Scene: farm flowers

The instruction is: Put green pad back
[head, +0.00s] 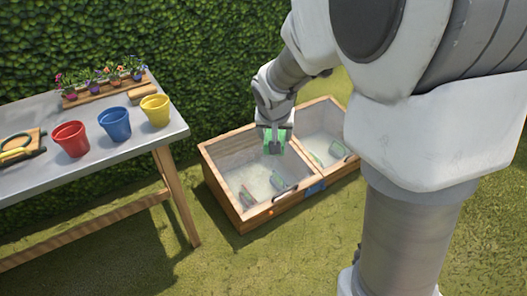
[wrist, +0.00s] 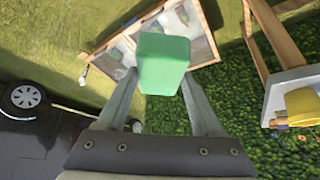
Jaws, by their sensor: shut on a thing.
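My gripper (head: 274,146) is shut on the green pad. In the wrist view the green pad (wrist: 163,62) is a pale green block between the fingertips. In the head view a bit of the pad (head: 268,134) shows at the gripper, over the wooden box (head: 244,216). The box has two compartments with transparent lids, and several small green items lie inside. The pad appears to be above the box near the divider between the compartments. Its exact height over the box is hard to tell. The wooden box also shows in the wrist view (wrist: 211,34), behind the pad.
A grey table (head: 95,145) stands left of the box. It carries a red pot (head: 71,138), a blue pot (head: 115,123), a yellow pot (head: 155,110) and a wooden tray of flowers (head: 104,90). A hedge (head: 215,45) runs behind. Grass in front of the box is clear.

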